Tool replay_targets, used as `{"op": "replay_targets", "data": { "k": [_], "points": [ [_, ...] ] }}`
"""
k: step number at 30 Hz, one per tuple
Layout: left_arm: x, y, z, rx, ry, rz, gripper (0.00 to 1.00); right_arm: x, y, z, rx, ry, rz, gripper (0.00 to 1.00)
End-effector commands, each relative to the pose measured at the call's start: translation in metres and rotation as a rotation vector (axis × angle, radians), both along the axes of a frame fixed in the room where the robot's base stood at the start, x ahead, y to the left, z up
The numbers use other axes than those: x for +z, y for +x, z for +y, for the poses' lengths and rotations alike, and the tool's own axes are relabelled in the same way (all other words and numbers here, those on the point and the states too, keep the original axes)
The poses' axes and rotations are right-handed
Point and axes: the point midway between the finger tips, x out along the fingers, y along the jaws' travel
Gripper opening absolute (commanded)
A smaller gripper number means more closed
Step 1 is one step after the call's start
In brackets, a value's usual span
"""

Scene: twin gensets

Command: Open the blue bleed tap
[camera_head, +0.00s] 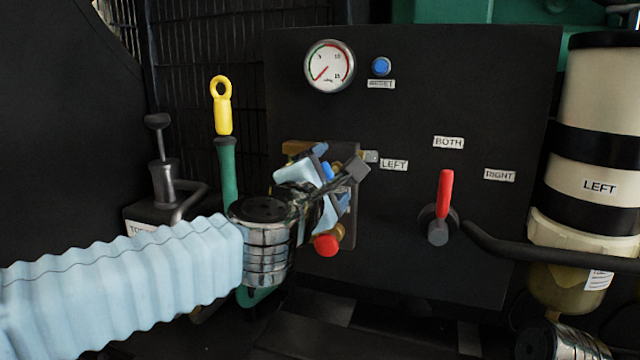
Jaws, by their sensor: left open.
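My left gripper (350,178) comes in from the left on a pale blue ribbed sleeve and a metal wrist. It is open, with its fingers in front of a small brass valve block on the black panel (450,90). A bright blue piece, apparently the blue bleed tap (328,171), shows between the gripper parts and is mostly hidden. I cannot tell whether the fingers touch it. A red knob (326,245) sits just below the gripper. My right gripper's fingers are not in view.
The panel carries a gauge (329,66), a blue reset button (381,66) and a red selector lever (445,194) pointing up at BOTH. A yellow-ringed handle (222,105) stands left. A filter canister marked LEFT (600,150) and a dark pipe (545,250) are at right.

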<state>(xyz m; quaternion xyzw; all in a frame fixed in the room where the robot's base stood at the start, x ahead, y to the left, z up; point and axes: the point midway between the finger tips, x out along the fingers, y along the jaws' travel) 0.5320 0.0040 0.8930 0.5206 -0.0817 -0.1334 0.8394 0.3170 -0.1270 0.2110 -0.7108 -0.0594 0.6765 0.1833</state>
Motion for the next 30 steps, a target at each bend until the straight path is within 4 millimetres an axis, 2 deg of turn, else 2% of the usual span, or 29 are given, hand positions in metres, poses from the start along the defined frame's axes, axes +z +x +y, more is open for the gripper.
{"op": "replay_targets", "data": {
  "k": [5, 12, 18, 23, 30],
  "points": [
    [0.001, -0.027, 0.009, -0.001, -0.001, -0.003, 0.81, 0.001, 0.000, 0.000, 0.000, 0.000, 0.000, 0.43],
    [0.003, -0.084, 0.028, 0.000, 0.000, -0.004, 0.81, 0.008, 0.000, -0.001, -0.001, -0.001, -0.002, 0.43],
    [0.002, -0.117, 0.038, 0.000, -0.001, -0.002, 0.81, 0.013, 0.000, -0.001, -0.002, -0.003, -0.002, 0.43],
    [0.000, -0.128, 0.042, 0.000, 0.000, 0.000, 0.81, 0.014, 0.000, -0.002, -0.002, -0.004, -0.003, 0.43],
    [0.000, -0.129, 0.042, 0.000, 0.000, 0.001, 0.81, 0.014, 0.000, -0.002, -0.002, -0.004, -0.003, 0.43]
  ]
}}
